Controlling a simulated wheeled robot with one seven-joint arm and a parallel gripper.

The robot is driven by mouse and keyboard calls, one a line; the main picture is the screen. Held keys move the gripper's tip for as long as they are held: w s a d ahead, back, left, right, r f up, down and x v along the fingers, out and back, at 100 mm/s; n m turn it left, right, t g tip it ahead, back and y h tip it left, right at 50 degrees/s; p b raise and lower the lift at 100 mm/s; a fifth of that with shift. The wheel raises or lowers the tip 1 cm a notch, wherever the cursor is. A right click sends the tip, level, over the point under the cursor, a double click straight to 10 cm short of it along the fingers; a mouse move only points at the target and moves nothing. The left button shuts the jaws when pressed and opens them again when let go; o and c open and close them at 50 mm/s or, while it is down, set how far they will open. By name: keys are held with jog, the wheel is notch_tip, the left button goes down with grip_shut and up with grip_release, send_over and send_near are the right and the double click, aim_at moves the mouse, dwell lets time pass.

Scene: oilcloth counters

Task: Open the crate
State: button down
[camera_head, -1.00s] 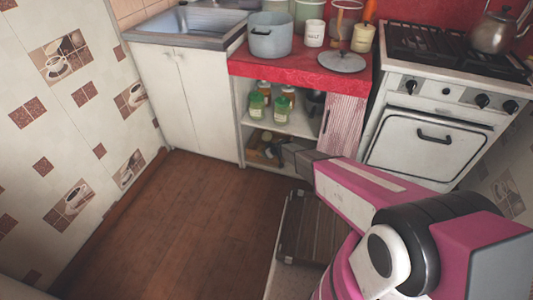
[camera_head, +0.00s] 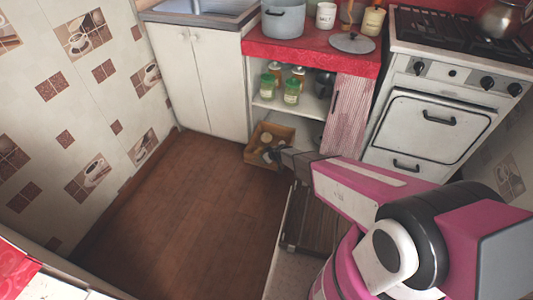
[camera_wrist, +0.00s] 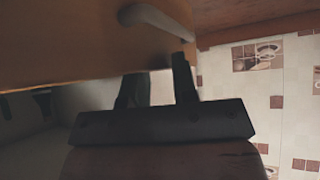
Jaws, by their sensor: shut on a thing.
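The crate (camera_head: 263,164) is a light wooden box at floor level below the shelves of the red-topped counter. It stands pulled out of its bay, and several roundish tan things lie inside. My gripper (camera_head: 275,157) is at its front right side. In the wrist view the crate's wooden front (camera_wrist: 60,45) fills the upper left, with a curved grey handle (camera_wrist: 155,17) on it. The exact contact is dark and partly hidden.
Jars (camera_head: 291,92) stand on the shelf above the crate. A white cabinet (camera_head: 200,80) stands left. The brown floor (camera_head: 190,215) in front is clear up to the tiled wall.

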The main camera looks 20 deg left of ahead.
jog(key=shift+s, duration=0.45)
jog(key=c, duration=1)
grip_release()
jog(key=v, duration=1)
jog(key=shift+s+d+r, duration=0.2)
jog(key=shift+d+r, duration=0.05)
